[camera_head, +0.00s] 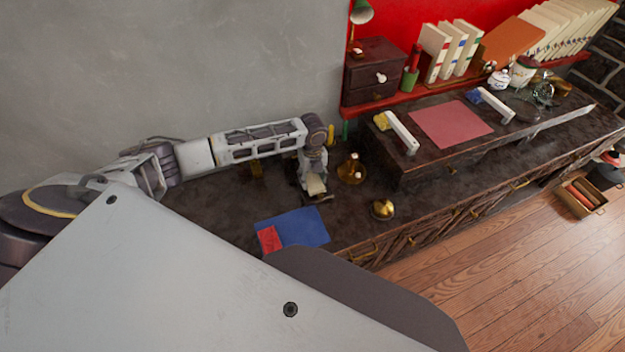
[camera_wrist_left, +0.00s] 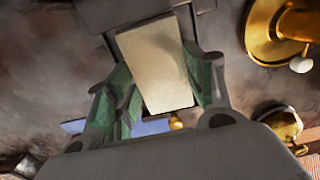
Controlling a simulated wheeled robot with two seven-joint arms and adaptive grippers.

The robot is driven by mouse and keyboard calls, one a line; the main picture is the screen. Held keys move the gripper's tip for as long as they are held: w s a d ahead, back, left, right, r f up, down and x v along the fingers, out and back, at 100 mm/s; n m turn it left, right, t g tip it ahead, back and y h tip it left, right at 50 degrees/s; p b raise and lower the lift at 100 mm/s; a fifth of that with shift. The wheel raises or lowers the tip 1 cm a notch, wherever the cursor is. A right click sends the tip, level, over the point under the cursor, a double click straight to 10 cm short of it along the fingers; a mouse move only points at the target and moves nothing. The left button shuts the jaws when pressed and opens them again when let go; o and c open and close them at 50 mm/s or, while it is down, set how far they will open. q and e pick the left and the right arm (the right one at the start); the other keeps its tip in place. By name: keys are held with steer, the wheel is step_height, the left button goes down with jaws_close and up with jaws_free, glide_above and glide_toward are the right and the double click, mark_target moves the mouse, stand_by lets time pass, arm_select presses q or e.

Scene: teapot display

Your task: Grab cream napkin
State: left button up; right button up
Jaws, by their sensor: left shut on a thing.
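The cream napkin (camera_wrist_left: 155,65) is a small pale rectangle between the green-padded fingers of my left gripper (camera_wrist_left: 160,95) in the left wrist view. In the head view, my left gripper (camera_head: 315,188) is over the dark desk, shut on the cream napkin (camera_head: 316,184), which shows as a small pale patch. I cannot tell whether the napkin touches the desk. My right gripper is not in view.
A brass pot (camera_head: 351,170) stands right of my left gripper, and a brass bell-like piece (camera_head: 382,209) is nearer the desk's front. A blue cloth (camera_head: 300,228) with a red piece (camera_head: 270,239) lies in front. A raised shelf with a pink cloth (camera_head: 450,124) is at right.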

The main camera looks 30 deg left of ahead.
mark_target(313, 179)
arm_select(q)
step_height(313, 179, up, 7)
steer(key=shift+r, duration=0.8)
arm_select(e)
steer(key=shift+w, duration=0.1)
